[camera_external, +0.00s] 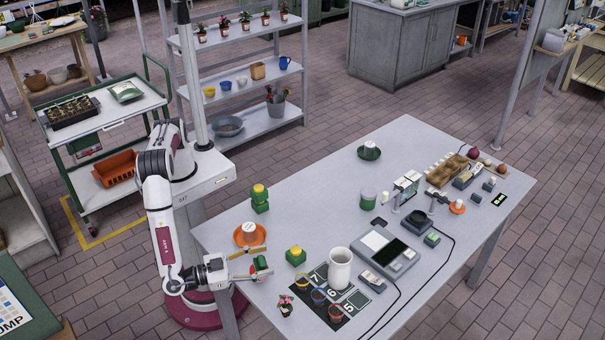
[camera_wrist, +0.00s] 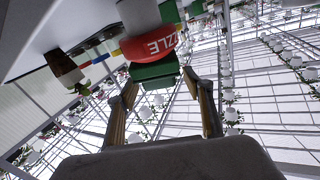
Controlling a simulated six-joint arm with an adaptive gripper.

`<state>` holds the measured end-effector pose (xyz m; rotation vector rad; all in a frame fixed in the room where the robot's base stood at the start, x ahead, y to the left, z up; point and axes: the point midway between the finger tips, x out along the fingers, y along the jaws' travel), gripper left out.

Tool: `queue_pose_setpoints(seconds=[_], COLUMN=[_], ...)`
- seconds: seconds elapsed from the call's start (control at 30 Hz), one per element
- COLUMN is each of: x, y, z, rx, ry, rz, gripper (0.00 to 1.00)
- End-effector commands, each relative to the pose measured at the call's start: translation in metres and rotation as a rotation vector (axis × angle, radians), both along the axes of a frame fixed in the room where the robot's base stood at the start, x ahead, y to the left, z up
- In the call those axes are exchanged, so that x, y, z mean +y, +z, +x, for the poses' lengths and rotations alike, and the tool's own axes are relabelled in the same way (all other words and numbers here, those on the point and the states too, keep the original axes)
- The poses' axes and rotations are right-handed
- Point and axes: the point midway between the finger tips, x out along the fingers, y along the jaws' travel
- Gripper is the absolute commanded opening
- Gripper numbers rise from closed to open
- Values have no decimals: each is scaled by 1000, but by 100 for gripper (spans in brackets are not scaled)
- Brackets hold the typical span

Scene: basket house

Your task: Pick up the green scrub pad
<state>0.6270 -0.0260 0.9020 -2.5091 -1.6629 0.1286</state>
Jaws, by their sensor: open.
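A green block (camera_wrist: 154,72), which looks like the scrub pad, sits just ahead of my gripper in the wrist view. A red piece with white lettering (camera_wrist: 150,44) lies against it on the side away from me. My gripper (camera_wrist: 162,86) is open, with one brown finger on each side of the green block's near end. I cannot tell whether either finger touches it. In the external view my gripper (camera_external: 252,266) is low at the table's left front edge, beside a small green and red item (camera_external: 261,265) that seems to be the same pair.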

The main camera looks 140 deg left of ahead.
Motion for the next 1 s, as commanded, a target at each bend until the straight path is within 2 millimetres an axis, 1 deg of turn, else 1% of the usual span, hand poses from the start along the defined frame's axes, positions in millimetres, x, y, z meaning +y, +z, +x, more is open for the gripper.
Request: queue_pose_setpoints(seconds=[0.07,0.1,0.17,0.2,0.23,0.27,0.33,0.37,0.7,0.87,1.0], x=[0,0,0,0,0,0,0,0,0,0,0], y=[0,0,0,0,0,0,0,0,3,11,25], z=[0,0,0,0,0,0,0,0,0,0,0], rx=[0,0,0,0,0,0,0,0,0,-1,-2], ry=[0,0,0,0,0,0,0,0,0,0,0], rz=[0,0,0,0,0,0,0,0,0,0,-1], gripper=[51,49,33,23,15,13,12,9,9,9,9])
